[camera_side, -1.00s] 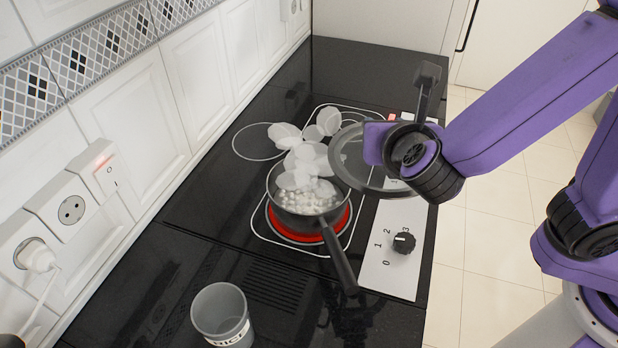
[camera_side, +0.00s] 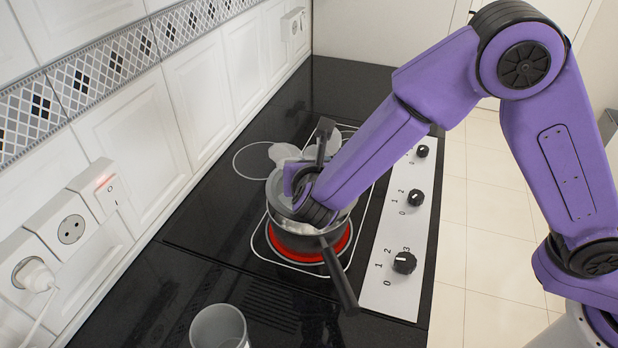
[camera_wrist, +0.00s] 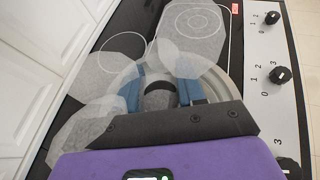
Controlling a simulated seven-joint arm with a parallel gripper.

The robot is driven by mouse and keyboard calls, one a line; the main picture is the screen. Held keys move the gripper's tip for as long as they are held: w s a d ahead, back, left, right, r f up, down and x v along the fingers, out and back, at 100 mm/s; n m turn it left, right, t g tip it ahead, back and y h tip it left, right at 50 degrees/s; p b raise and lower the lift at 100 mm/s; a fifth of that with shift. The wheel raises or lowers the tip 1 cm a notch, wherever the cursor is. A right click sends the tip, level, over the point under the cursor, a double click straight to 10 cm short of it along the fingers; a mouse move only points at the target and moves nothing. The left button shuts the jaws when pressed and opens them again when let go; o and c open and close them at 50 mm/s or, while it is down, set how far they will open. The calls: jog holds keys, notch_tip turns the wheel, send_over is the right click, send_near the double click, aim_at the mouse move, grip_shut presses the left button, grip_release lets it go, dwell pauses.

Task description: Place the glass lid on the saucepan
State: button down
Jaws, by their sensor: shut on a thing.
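The saucepan (camera_side: 318,240) stands on the glowing red burner (camera_side: 298,247), its dark handle (camera_side: 340,280) pointing toward the front right. My gripper (camera_side: 297,188) is directly over the pan, shut on the knob of the glass lid (camera_side: 277,194). In the wrist view, the blue fingers of my gripper (camera_wrist: 160,96) are on either side of the dark knob, with part of the lid's rim (camera_wrist: 222,84) behind. The lid is over the pan's opening and looks about level. My wrist hides much of it, so I cannot tell whether it touches the rim all round. The pan's contents are hidden.
Pale steam puffs (camera_side: 284,154) float behind and around the pan. A grey cup (camera_side: 218,328) stands at the front left. Control knobs (camera_side: 404,262) line the hob's right side. A tiled wall with sockets (camera_side: 70,218) bounds the left.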

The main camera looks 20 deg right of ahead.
jog(key=shift+w+a+f, duration=0.15)
jog(key=shift+w+f, duration=0.15)
jog(key=shift+f, duration=1.7)
jog(key=shift+f, duration=0.1)
jog(key=c, duration=0.7)
grip_release()
jog(key=shift+o, duration=0.2)
jog(key=shift+s+a+r, duration=0.1)
jog(key=shift+a+r, duration=0.05)
jog(key=shift+r, duration=0.05)
jog(key=v, duration=1.1)
jog(key=shift+s+r, duration=0.1)
jog(key=shift+s, duration=0.2)
